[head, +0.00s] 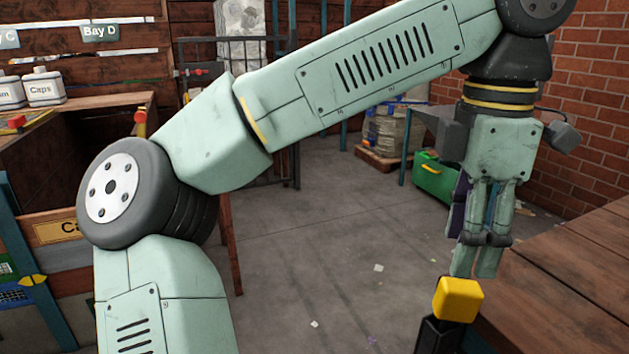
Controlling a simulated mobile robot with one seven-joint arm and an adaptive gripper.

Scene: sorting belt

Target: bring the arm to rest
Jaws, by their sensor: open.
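My arm crosses the view from lower left to upper right. My gripper (478,262) hangs from its end at the right and points down. Its fingers are seen nearly edge-on and overlap, so the gap between them is hard to see. The gripper is open, and I see nothing held in it. The fingertips are in the picture just above a yellow block-like top (458,299) on a dark post; I cannot tell whether they touch.
A wooden table (575,285) stands at the right, close to the gripper. A green box (435,180) sits on the floor behind. White bottles (44,88) stand at the left under the Bay D sign (100,31). The middle floor (310,270) is open, with small scraps.

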